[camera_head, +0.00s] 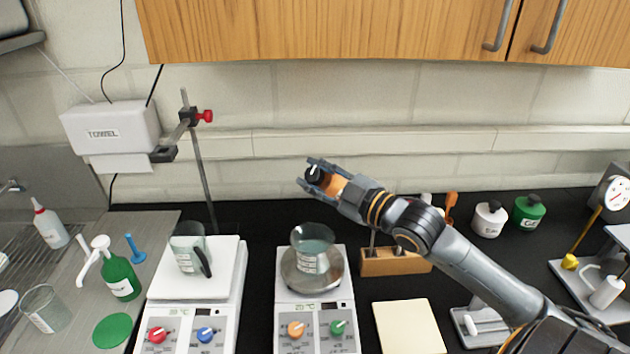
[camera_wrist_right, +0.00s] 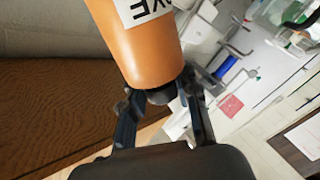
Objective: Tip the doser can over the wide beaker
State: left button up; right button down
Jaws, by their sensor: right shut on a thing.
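An orange can (camera_wrist_right: 140,50) with a white label and dark lettering is in my right gripper. In the camera_head view my right gripper (camera_head: 318,178) is shut on it, and only a small orange part and a dark end show between the fingers. The can looks tilted; its far end is cut off in the wrist view. The gripper fingers (camera_wrist_right: 163,112) close around its lower dark part. The wide beaker (camera_head: 312,256), clear with grey-green contents, stands upright on the middle hot plate. The can is above it and slightly right, apart from it. My left gripper is not in view.
A jug with a dark handle (camera_head: 189,254) stands on the left hot plate (camera_head: 228,280). A clamp stand (camera_head: 202,170) rises behind it. A wooden rack (camera_head: 390,263) is below my right arm. White (camera_head: 489,220) and green (camera_head: 529,212) jars stand at the back right.

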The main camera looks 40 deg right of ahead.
jog(key=f+n+b, duration=0.1)
jog(key=b, duration=0.1)
jog(key=f+n+b, duration=0.1)
jog(key=n+b, duration=0.1)
jog(key=f+n+b, duration=0.1)
jog(key=f+b, duration=0.1)
jog(key=b, duration=0.1)
jog(key=shift+s+d+n, duration=0.15)
jog(key=shift+d+n, duration=0.1)
jog(key=shift+n, duration=0.15)
pick_arm(q)
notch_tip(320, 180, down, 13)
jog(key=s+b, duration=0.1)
jog(key=b, duration=0.3)
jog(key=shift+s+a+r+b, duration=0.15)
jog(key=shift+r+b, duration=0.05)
jog(key=shift+b, duration=0.1)
pick_arm(e)
notch_tip(320, 180, down, 6)
jog(key=n, duration=0.9)
jog(key=shift+r+n, duration=0.15)
jog(key=shift+n, duration=0.15)
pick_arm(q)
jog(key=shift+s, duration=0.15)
